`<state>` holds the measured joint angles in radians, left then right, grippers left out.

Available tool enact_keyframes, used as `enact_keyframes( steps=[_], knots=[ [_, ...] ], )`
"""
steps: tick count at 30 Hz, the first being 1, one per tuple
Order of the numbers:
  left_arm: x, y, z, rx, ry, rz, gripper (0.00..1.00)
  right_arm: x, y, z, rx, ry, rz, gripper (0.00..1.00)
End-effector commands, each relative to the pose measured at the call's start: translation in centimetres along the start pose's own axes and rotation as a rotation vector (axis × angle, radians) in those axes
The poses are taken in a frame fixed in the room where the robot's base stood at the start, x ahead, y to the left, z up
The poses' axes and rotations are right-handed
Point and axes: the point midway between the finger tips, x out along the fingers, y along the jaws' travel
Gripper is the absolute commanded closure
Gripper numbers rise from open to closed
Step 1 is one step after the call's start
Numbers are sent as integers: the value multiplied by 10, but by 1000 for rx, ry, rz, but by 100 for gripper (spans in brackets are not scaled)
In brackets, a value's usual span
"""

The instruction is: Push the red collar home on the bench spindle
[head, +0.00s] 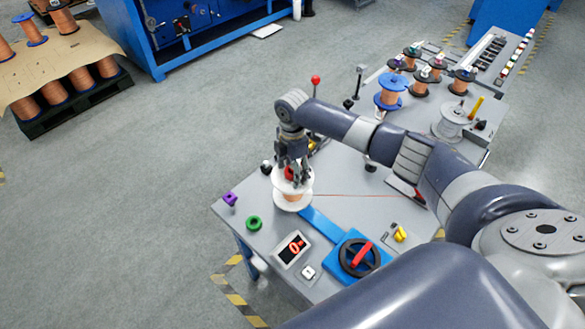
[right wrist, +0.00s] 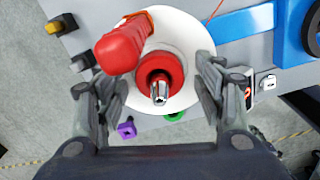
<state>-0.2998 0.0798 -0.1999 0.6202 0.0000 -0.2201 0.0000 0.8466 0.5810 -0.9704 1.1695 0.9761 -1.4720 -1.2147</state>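The red collar (right wrist: 178,70) sits around the metal tip of the bench spindle (right wrist: 160,92), in front of a white spool flange (right wrist: 190,38). I cannot tell whether the collar touches the flange. In the head view, the collar (head: 289,173) is partly hidden by my right gripper (head: 296,181), which points down over the white spool (head: 292,203). In the right wrist view, my right gripper (right wrist: 161,88) has its fingers spread wide on either side of the collar, with nothing held. My left gripper is not in view.
A red handle-like part (right wrist: 122,45) stands close beside the collar. A copper wire (head: 360,195) runs right from the spool. A handwheel (head: 359,257), a display (head: 293,248), a green ring (head: 254,223) and a purple part (head: 230,198) are on the bench nearby.

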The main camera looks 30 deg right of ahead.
Motion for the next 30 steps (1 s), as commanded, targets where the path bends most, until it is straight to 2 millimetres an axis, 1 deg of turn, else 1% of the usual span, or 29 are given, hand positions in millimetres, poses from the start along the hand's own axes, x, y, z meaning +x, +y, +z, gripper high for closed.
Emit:
enact_keyframes(
  steps=[7, 10, 14, 21, 24, 27, 30],
  knots=[
    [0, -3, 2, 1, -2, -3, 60, -2, 1, 0, 0, 0, 2, 37],
    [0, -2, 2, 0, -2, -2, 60, -11, 2, 0, -1, 1, 4, 37],
    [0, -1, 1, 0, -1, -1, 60, -33, 2, 0, 0, 1, 5, 37],
    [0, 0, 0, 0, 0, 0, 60, -85, 2, 0, 0, 1, 5, 37],
    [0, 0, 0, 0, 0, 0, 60, -101, 2, 0, 0, 1, 3, 37],
    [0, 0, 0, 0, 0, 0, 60, -112, 2, 0, 0, 1, 3, 37],
    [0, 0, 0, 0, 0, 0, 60, -118, 1, 0, -1, 0, 0, 37]
  ],
)
